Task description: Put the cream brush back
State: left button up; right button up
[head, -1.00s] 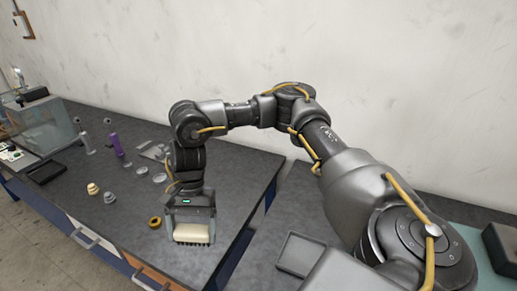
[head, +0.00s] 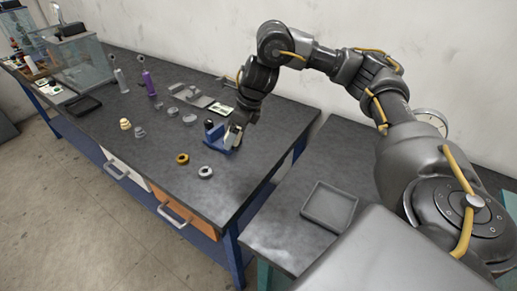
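My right gripper (head: 237,127) points down at the blue holder (head: 215,138) near the right end of the long dark workbench. The cream brush (head: 233,138) shows as a small pale patch between its fingers, at the right side of the blue holder. The gripper appears shut on the brush. The fingers and arm hide much of the brush, and I cannot tell whether it rests in the holder or is just above it. My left gripper is not in view.
Metal pieces (head: 190,118) and a purple-handled tool (head: 149,84) are to the left. A grey tray (head: 329,207) sits on the right-hand table.

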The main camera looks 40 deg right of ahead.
jog(key=w+d+f, duration=0.1)
jog(key=d+f, duration=0.2)
jog(key=d, duration=0.1)
jog(key=w+d+f+p, duration=0.1)
jog(key=w+d+f, duration=0.1)
jog(key=d, duration=0.2)
jog(key=w+d+f+p, duration=0.1)
jog(key=d+f, duration=0.2)
jog(key=d, duration=0.1)
jog(key=shift+w+f, duration=0.35)
jog(key=shift+w, duration=0.05)
jog(key=shift+w+d+f, duration=0.15)
jog(key=shift+d+f, duration=0.4)
jog(key=shift+f, duration=0.1)
notch_tip(320, 180, down, 2)
jog(key=shift+a+f+p, duration=0.1)
jog(key=shift+f+p, duration=0.05)
jog(key=shift+p, duration=0.7)
jog(key=shift+f, duration=0.3)
jog(key=shift+f, duration=0.2)
